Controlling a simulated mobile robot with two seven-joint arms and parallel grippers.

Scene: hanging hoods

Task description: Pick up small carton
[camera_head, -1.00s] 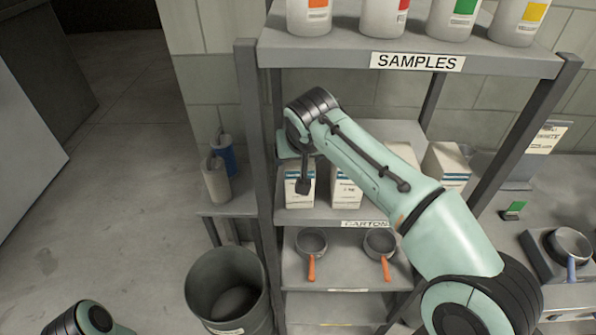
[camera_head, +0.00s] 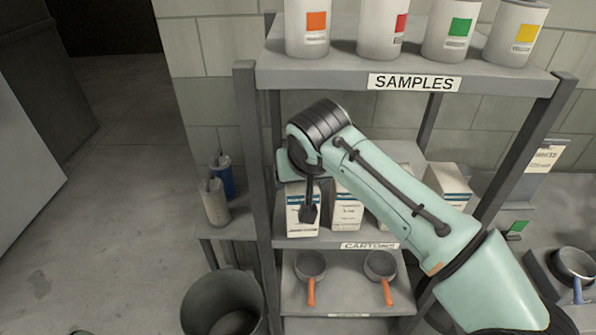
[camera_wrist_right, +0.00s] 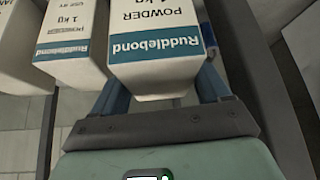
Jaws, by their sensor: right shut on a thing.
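A white carton with a blue band (camera_head: 301,218) stands at the left end of the cartons shelf. The right wrist view shows a Ruddlebond powder carton (camera_wrist_right: 153,45) between the blue fingers of my right gripper (camera_wrist_right: 160,92), which is shut on it. In the head view my right gripper (camera_head: 309,213) is at this carton, and my wrist partly covers its top. I cannot tell whether the carton is clear of the shelf. A similar carton (camera_head: 347,208) stands just to its right. My left gripper is not in view.
The shelf with samples bottles (camera_head: 385,30) is above, and two orange-handled pans (camera_head: 311,265) sit below. A grey rack post (camera_head: 251,150) is close on the left. More cartons (camera_head: 449,182) stand on the right. A bin (camera_head: 222,305) is at lower left.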

